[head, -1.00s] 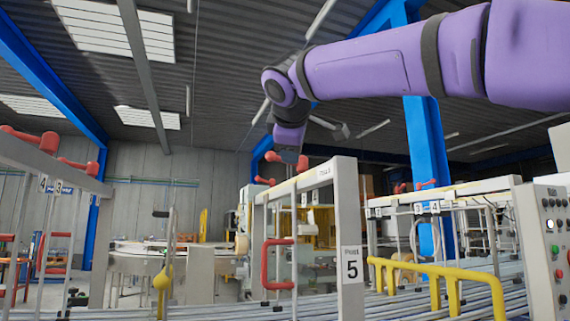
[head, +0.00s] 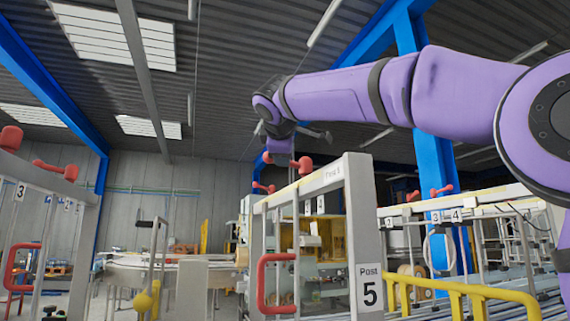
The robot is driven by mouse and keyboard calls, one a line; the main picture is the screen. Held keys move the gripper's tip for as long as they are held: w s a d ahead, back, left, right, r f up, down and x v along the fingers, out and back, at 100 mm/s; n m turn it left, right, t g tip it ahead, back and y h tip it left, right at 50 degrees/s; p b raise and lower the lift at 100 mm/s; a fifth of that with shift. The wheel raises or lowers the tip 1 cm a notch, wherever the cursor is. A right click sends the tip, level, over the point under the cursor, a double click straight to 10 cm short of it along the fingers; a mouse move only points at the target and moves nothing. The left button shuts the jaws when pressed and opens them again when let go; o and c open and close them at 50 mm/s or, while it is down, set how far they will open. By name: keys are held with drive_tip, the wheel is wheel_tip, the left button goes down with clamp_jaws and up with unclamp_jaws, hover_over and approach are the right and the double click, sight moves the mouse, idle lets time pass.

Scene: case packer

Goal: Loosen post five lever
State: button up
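The post five frame (head: 365,230) stands right of centre in the head view, with a "Post 5" label (head: 370,292) on its near upright. Small red levers show along its top beam: one (head: 305,166) near the middle and one (head: 263,188) toward the far left end. A red loop handle (head: 275,284) is on its left side. My gripper (head: 281,147) hangs from the end of my purple arm, above and behind the beam in the picture, close to the levers. No contact shows.
A yellow rail (head: 455,292) runs right of post five. Another frame with red levers (head: 55,170) stands at left. A curved conveyor (head: 150,268) and a yellow-based stand (head: 148,298) lie between. More posts with labels (head: 447,216) stand at right.

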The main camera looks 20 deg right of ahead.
drive_tip(key=shift+x, duration=2.75)
clamp_jaws()
